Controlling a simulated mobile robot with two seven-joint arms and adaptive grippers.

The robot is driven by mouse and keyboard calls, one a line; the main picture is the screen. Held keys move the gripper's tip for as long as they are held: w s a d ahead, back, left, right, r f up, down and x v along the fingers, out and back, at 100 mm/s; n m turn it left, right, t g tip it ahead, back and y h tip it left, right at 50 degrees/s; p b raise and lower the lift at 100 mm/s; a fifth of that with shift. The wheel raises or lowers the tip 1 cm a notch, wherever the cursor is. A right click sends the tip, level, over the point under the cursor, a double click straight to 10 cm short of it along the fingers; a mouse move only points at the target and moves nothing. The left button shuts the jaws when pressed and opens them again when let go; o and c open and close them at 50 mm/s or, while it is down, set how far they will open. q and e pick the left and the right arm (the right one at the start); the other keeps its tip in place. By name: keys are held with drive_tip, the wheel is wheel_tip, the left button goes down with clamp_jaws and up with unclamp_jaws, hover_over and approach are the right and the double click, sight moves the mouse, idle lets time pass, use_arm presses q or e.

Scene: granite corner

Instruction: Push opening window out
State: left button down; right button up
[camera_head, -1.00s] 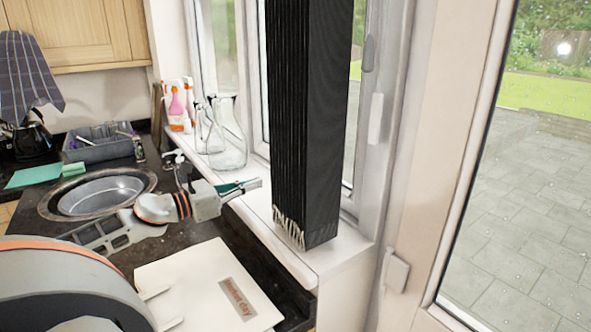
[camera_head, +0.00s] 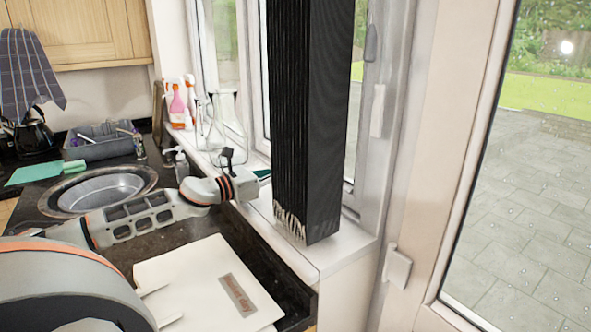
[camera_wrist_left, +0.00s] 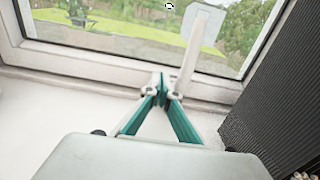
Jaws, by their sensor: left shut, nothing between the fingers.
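The window has a white frame, seen in the head view behind the black blind and in the left wrist view as a white lower rail (camera_wrist_left: 95,66) with glass and garden behind it. A slim white bar (camera_wrist_left: 190,52) stands upright against the glass. My left gripper (camera_wrist_left: 162,88) is shut and empty, its green fingers pointing at the lower rail beside the foot of this bar; contact cannot be told. In the head view my left gripper (camera_head: 264,174) is over the sill, its tips hidden behind the blind. My right gripper is not in view.
The black folded blind (camera_head: 310,120) hangs just right of my left gripper and also shows in the left wrist view (camera_wrist_left: 277,110). Glass bottles (camera_head: 222,130) stand on the sill (camera_head: 335,250) to the left. A sink (camera_head: 100,190) and a white board (camera_head: 205,280) lie below.

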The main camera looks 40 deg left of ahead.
use_arm(q)
drive_tip(key=shift+x, duration=1.35)
drive_tip(key=shift+w+d+p, duration=0.1)
drive_tip(key=shift+w+p, duration=0.15)
drive_tip(key=shift+p, duration=0.05)
drive_tip(key=shift+w, duration=0.15)
